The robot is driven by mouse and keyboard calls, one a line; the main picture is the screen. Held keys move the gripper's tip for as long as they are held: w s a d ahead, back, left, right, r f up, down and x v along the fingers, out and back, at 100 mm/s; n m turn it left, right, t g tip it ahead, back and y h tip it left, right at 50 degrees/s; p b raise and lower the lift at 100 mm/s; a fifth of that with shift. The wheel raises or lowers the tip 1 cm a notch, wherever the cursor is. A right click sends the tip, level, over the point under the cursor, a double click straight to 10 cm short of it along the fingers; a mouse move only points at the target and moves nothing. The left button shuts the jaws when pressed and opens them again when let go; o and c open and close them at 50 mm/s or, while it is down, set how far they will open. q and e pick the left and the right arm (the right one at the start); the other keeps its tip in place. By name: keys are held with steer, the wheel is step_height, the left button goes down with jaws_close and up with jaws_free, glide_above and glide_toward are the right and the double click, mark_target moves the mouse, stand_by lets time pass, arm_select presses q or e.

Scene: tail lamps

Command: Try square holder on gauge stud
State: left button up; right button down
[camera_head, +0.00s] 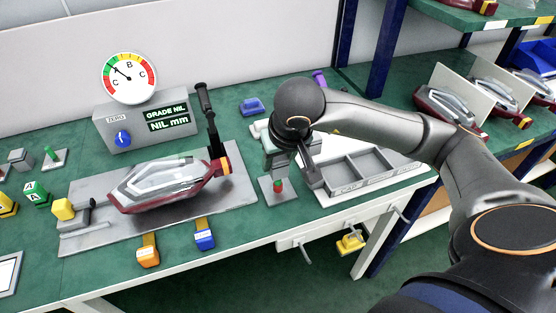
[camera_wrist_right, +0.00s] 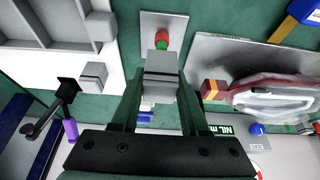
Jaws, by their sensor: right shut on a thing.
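My right gripper (camera_head: 291,168) hangs over a small grey plate (camera_head: 268,199) beside the fixture. It is shut on a grey square holder (camera_wrist_right: 161,88), which sits between both fingers in the right wrist view. A gauge stud (camera_head: 278,186) with a red top and green below stands upright on that plate. In the right wrist view the stud (camera_wrist_right: 162,40) shows just past the holder's end. The holder appears above and close to the stud; I cannot tell whether they touch. The holder's underside is hidden. My left gripper is not in view.
A grey compartment tray (camera_head: 365,178) lies right of the gripper, with a loose grey block (camera_wrist_right: 95,74) beside it. Left is a fixture plate (camera_head: 236,190) with a tail lamp (camera_head: 160,186) and upright black lever (camera_head: 210,120). A dial gauge box (camera_head: 112,130) stands behind.

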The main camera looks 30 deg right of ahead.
mark_target(280, 168)
stand_by(0.9)
steer(key=shift+f+b, duration=0.15)
steer(key=shift+b, duration=0.25)
steer(key=shift+f+b, duration=1.65)
steer(key=shift+r, duration=0.2)
steer(key=shift+r, duration=0.3)
stand_by(1.1)
